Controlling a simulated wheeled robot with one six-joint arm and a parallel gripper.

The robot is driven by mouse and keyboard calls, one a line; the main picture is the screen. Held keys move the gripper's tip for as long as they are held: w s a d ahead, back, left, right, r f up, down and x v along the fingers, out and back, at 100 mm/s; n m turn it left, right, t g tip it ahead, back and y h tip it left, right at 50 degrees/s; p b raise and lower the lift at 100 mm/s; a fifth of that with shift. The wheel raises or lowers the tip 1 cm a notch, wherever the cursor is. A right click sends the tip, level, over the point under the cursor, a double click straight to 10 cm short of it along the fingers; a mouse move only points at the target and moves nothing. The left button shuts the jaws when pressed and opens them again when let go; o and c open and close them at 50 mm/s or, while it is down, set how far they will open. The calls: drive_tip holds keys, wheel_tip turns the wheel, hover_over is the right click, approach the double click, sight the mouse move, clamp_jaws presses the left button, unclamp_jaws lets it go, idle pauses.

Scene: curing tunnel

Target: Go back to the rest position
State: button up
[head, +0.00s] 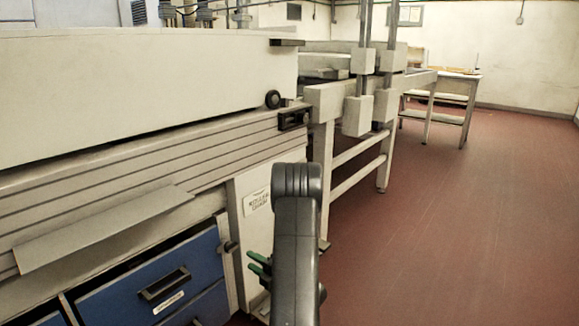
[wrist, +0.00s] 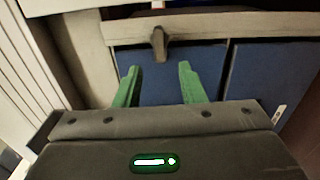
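My gripper (wrist: 158,85) shows in the wrist view with two green fingers spread apart and nothing between them. It faces the blue drawer fronts (wrist: 215,68) of the cabinet, and a dark latch (wrist: 160,44) lies beyond the fingertips. In the head view my gripper (head: 257,269) shows as small green fingers left of my dark grey arm, in front of the machine's pale end panel. My arm hides part of that panel and of the gripper.
The long cream machine (head: 130,90) fills the left, with a sloping metal flap (head: 105,230) above a blue drawer (head: 150,280). A pale frame with posts (head: 355,115) stands beyond it. A table (head: 445,85) stands farther back. The red floor (head: 460,220) at right is clear.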

sight(234, 249)
drive_tip(key=b+x, duration=0.1)
drive_tip(key=x, duration=0.8)
drive_tip(key=shift+b, duration=0.4)
